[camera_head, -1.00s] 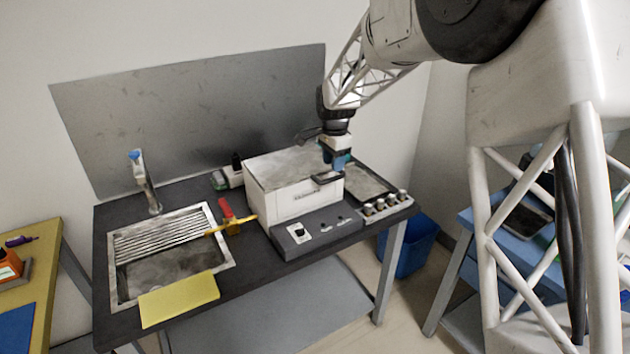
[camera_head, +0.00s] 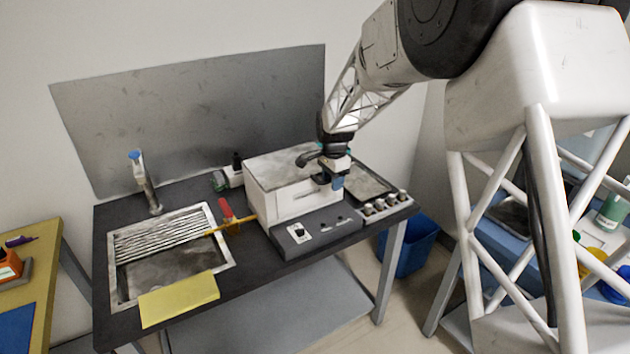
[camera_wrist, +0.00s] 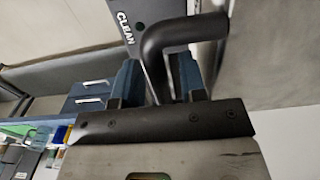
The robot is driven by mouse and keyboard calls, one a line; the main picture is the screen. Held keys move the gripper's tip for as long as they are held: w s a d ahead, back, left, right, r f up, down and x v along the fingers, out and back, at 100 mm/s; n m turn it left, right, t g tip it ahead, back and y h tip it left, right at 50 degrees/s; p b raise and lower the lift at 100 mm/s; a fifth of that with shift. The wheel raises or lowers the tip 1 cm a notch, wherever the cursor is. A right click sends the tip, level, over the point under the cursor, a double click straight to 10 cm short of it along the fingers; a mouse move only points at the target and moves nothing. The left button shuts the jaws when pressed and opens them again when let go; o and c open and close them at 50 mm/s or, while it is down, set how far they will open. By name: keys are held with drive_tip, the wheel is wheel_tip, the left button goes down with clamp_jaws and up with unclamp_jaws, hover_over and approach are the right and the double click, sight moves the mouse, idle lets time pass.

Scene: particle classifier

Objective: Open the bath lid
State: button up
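The bath is a white box with a grey control panel (camera_head: 325,228) in front, standing on the dark table. Its grey-topped lid (camera_head: 275,168) lies flat and closed. A black bar handle (camera_wrist: 168,38) sits at the lid's front right; in the head view my gripper largely covers it. My gripper (camera_head: 337,185) is low at the front right of the bath, at handle height. In the wrist view its blue fingertips (camera_wrist: 157,70) stand apart, with the handle's bent end between them. A thin light gap shows beside the right finger, so the handle does not look clamped.
A metal sink (camera_head: 170,250) with a tap (camera_head: 145,180) is at the left. A yellow cloth (camera_head: 180,298) lies at its front edge. A metal tray (camera_head: 368,183) and several small jars (camera_head: 385,203) sit right of the bath. A blue bin (camera_head: 408,245) stands below.

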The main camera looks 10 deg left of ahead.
drive_tip(key=c, duration=0.6)
drive_tip(key=shift+o, duration=0.2)
drive_tip(key=shift+w+r, duration=0.1)
drive_tip(key=shift+r, duration=1.6)
drive_tip(key=shift+r, duration=0.1)
drive_tip(key=shift+w+a+r+t+y, duration=0.15)
drive_tip(key=shift+r+t+y, duration=0.05)
drive_tip(key=shift+r, duration=0.6)
drive_tip(key=shift+w+a+r+t+y, duration=0.1)
drive_tip(key=shift+a+r+t+y, duration=0.1)
drive_tip(key=shift+r, duration=0.6)
drive_tip(key=shift+c, duration=0.2)
drive_tip(key=shift+r, duration=0.1)
